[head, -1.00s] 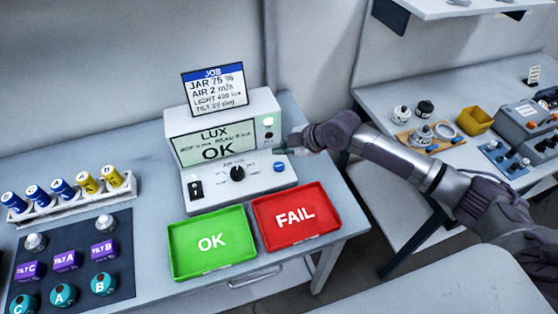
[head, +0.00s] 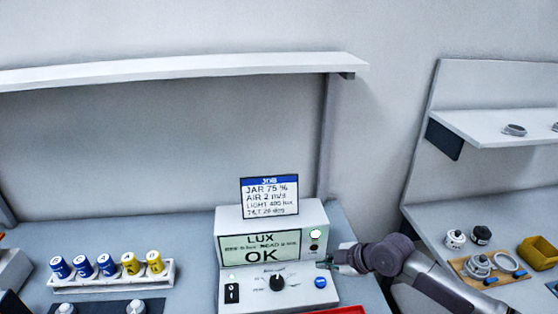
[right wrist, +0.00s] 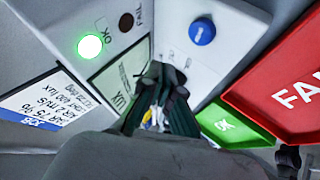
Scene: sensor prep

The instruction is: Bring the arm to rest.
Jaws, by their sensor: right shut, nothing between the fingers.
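My right arm (head: 420,272) reaches in from the right in the head view. Its gripper (head: 328,263) is shut and empty, at the right side of the white test device (head: 277,301), near its screen and blue button (head: 321,282). In the right wrist view the dark fingers (right wrist: 163,78) are together in front of the device's face, with the blue button (right wrist: 202,32) and lit green lamp (right wrist: 90,46) nearby. Whether the fingertips touch the device I cannot tell. The screen (head: 260,247) reads LUX OK. My left gripper is not in view.
A red FAIL tray (right wrist: 285,95) and a green OK tray (right wrist: 235,128) lie close to the gripper. A job sign (head: 270,197) stands on the device. A rack (head: 115,277) of blue and yellow cells is at left. A side table holds a yellow bin (head: 540,252).

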